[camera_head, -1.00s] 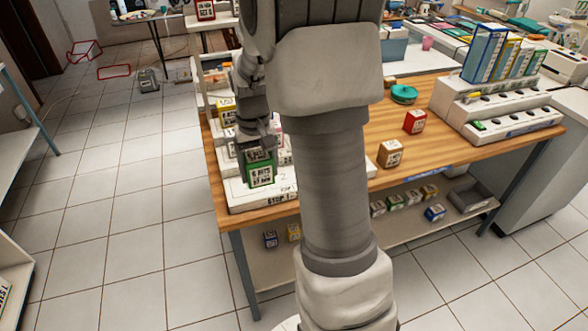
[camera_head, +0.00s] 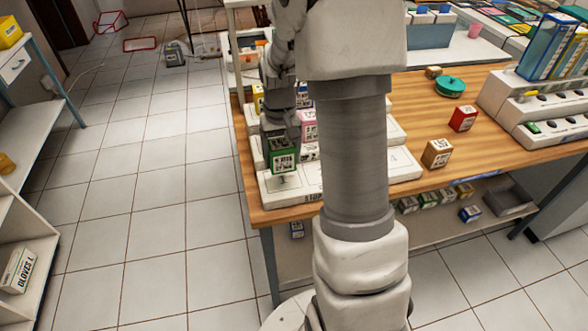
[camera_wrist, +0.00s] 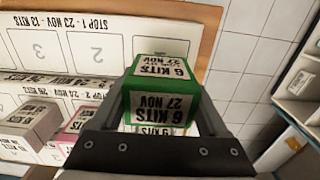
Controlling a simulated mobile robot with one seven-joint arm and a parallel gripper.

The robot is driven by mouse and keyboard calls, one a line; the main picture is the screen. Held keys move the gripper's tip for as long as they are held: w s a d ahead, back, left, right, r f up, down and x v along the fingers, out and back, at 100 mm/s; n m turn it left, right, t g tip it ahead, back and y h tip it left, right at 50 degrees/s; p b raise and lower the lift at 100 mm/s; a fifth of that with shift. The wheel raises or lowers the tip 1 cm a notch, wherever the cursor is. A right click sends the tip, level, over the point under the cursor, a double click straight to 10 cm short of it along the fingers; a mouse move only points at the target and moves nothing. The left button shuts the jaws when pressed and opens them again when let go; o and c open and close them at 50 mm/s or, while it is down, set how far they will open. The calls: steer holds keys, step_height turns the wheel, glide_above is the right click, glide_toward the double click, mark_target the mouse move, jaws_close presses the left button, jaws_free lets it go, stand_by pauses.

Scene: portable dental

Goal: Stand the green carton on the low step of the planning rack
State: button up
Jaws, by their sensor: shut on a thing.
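The green carton (camera_head: 284,157) has white labels and is upright in my gripper (camera_head: 281,130), which points down and is shut on it. In the wrist view the green carton (camera_wrist: 160,92) sits between the fingers, its label reading "6 KITS 27 NOV". The white stepped planning rack (camera_head: 302,184) stands at the table's left end. The carton is over the front low step, at its left end, with the number 1 showing just in front of it. The wrist view shows the rack (camera_wrist: 40,45) with places 2 and 3 bare. I cannot tell whether the carton touches the step.
Other cartons, one pink (camera_head: 309,124), stand on higher steps behind and beside my gripper. My arm hides the rack's middle. A brown carton (camera_head: 437,153), a red carton (camera_head: 463,118) and a teal round thing (camera_head: 450,86) are on the table to the right.

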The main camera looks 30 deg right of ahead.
mark_target(283, 180)
steer(key=shift+f+b, duration=0.3)
steer(key=shift+f, duration=2.15)
steer(key=shift+f, duration=0.15)
steer(key=o, duration=1.3)
